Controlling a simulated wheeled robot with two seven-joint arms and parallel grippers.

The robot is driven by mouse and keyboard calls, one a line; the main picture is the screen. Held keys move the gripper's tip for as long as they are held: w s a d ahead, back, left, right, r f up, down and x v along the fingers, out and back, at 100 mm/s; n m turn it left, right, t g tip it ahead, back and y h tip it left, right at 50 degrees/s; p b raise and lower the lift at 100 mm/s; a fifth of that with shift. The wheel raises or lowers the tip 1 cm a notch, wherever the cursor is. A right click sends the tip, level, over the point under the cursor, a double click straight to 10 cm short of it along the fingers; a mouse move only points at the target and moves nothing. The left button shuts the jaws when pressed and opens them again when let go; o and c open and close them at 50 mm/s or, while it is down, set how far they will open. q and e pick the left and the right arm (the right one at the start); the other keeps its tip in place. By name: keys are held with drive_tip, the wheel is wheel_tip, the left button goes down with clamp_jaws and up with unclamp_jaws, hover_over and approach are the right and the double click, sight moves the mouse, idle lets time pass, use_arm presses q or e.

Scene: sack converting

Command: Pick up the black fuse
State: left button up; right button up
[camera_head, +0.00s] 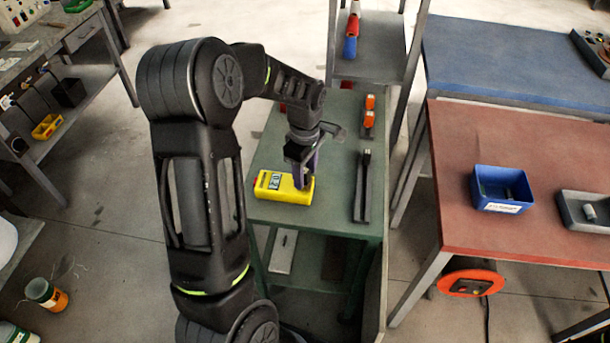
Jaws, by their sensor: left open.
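I cannot make out a thing that is surely the black fuse. A long black object (362,190) lies on the green table (330,215), to the right of my left gripper. My left gripper (302,182) points down at the yellow device (284,188) on that table. It is open, and its fingers overlap the device's right end in the picture. I cannot tell whether they touch it. My gripper and forearm hide part of the tabletop. My right gripper is not in view.
Orange-topped items (370,102) stand at the green table's back right. A shelf post rises behind it. On the red table (450,160) at right are a blue bin (499,207) with dark contents and a grey tray (568,212) holding a pale cylinder (589,213).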

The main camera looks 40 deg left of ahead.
use_arm(q)
drive_tip(key=shift+c, duration=0.4)
clamp_jaws()
idle(0.4)
